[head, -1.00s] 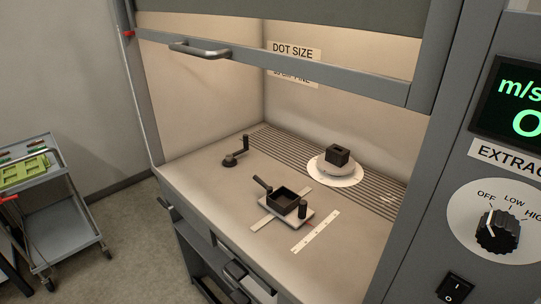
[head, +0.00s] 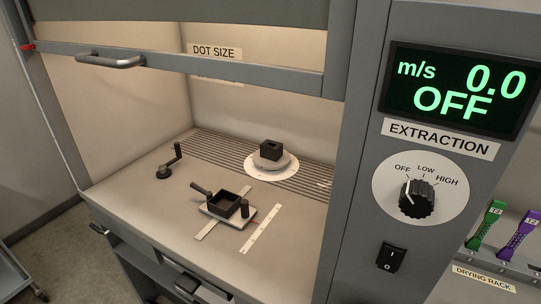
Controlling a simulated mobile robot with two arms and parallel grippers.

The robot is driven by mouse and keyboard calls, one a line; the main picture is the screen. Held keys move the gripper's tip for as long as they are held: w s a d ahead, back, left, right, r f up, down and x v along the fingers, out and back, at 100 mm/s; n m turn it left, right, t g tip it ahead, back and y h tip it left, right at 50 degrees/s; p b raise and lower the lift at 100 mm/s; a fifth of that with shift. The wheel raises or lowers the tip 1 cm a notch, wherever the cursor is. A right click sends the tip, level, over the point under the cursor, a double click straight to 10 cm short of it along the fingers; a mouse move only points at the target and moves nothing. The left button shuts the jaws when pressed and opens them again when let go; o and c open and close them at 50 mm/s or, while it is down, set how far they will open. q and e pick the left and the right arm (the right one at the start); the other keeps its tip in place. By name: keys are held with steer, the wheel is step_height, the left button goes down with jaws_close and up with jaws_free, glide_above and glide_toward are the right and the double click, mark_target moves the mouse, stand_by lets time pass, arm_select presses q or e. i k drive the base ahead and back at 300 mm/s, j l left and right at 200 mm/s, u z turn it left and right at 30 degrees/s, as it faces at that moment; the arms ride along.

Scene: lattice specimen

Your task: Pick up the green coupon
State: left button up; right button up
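A green lattice coupon (head: 488,228) with a small tag at its top stands at the far right, on the drying rack (head: 484,280). A purple lattice coupon (head: 517,238), also tagged, stands to its right. Both lean to the right in the picture. Neither of my grippers is in view.
A fume hood with a partly raised sash (head: 190,68) fills the left and middle. On its worktop are a crank (head: 170,172), a black square tray (head: 229,204) and a black block (head: 271,150) on a round stand. The extraction panel with its knob (head: 417,199) reads OFF.

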mark_target(494, 212)
steer(key=z, duration=1.45)
